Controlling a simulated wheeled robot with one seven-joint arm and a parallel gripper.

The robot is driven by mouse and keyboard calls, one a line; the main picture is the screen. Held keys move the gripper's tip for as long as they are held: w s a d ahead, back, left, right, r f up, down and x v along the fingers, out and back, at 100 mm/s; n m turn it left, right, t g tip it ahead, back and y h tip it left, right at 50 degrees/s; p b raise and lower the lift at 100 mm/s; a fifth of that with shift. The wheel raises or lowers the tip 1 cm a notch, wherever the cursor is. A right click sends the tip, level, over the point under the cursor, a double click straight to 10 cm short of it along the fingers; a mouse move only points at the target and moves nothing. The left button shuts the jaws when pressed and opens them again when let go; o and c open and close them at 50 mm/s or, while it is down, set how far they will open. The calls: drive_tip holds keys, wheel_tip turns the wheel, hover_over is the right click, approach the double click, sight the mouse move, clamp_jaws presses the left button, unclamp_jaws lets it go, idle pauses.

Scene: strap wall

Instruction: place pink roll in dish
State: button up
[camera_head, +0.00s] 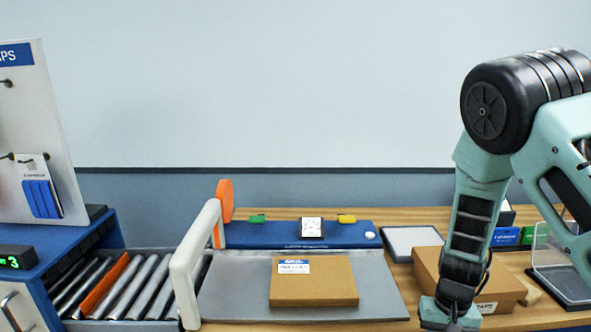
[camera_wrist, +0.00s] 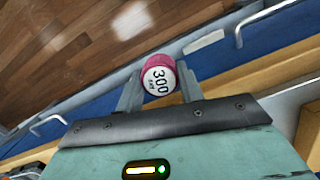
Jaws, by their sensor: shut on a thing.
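The pink roll (camera_wrist: 159,77) shows in the wrist view, with a white round end marked "300". My gripper (camera_wrist: 160,88) is shut on it, with one finger on each side. The wrist view shows a wooden floor and a blue edge beyond the roll. In the head view my arm reaches down at the right, and the gripper and roll are out of sight below the frame. I cannot make out a dish for certain in either view.
A flat brown box (camera_head: 312,282) lies on a grey mat (camera_head: 232,292) on the bench. An open brown carton (camera_head: 503,291) stands behind my arm. A clear bin (camera_head: 562,284) is at the right. A roller conveyor (camera_head: 128,288) and a white rail (camera_head: 193,262) are at the left.

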drive_tip(key=f+n, duration=0.1)
drive_tip(key=d+f+n, duration=0.1)
drive_tip(key=shift+s+d+f+n, duration=0.1)
drive_tip(key=shift+d+f+n, duration=0.15)
drive_tip(key=shift+n, duration=0.15)
idle(0.5)
